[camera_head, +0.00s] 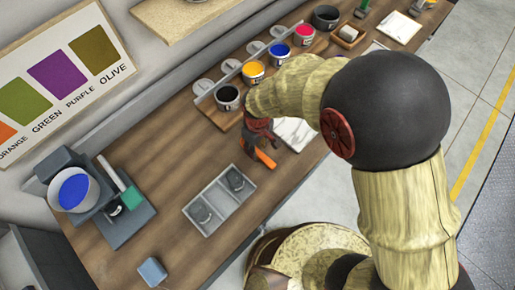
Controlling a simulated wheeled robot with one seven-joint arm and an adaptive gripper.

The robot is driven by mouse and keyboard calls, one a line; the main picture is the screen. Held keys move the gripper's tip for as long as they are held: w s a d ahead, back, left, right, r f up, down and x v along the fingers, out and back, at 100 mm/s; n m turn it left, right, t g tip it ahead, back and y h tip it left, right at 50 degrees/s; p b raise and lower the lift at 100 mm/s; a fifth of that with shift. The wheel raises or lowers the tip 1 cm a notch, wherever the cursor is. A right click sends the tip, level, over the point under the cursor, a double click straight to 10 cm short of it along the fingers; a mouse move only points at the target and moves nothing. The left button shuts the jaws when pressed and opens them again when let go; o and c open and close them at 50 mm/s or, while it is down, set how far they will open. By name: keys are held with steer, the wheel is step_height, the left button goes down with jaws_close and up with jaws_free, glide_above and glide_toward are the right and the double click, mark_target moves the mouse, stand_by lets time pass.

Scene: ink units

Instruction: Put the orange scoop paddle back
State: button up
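The orange scoop paddle (264,158) shows just below my gripper (260,140), over the wooden bench near its front edge. My gripper is dark and reddish, points down, and appears closed around the paddle's upper part. The fingers hide that part, and I cannot tell whether the paddle's lower end touches the bench.
A grey two-compartment tray (212,229) holds dark round items left of the gripper. Open ink cans, including a yellow one (253,72), stand along a rack behind it. White cloth (298,132) lies right.

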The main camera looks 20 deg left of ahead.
mark_target(258, 151)
step_height(258, 151, up, 11)
steer(key=p, duration=0.1)
steer(key=shift+f, duration=0.2)
steer(key=w+d+r+m+t+y, duration=0.1)
steer(key=d+r+m, duration=0.2)
steer(key=d+r, duration=0.4)
steer(key=w+d+r+m+t, duration=0.1)
steer(key=w+d+r+m, duration=0.1)
steer(key=d+r, duration=0.5)
steer(key=s+d+r+m+t, duration=0.1)
steer(key=s+d+r+m, duration=0.1)
steer(key=d, duration=0.3)
steer(key=s+d+r+m+t, duration=0.1)
steer(key=s+d+r+m, duration=0.2)
steer(key=d, duration=0.3)
steer(key=s+d+r+m+t+h, duration=0.1)
steer(key=s+d+r+m, duration=0.1)
steer(key=s+d+r, duration=0.2)
steer(key=shift+s+d+t, duration=0.3)
steer(key=shift+s+d, duration=0.3)
steer(key=shift+d, duration=0.35)
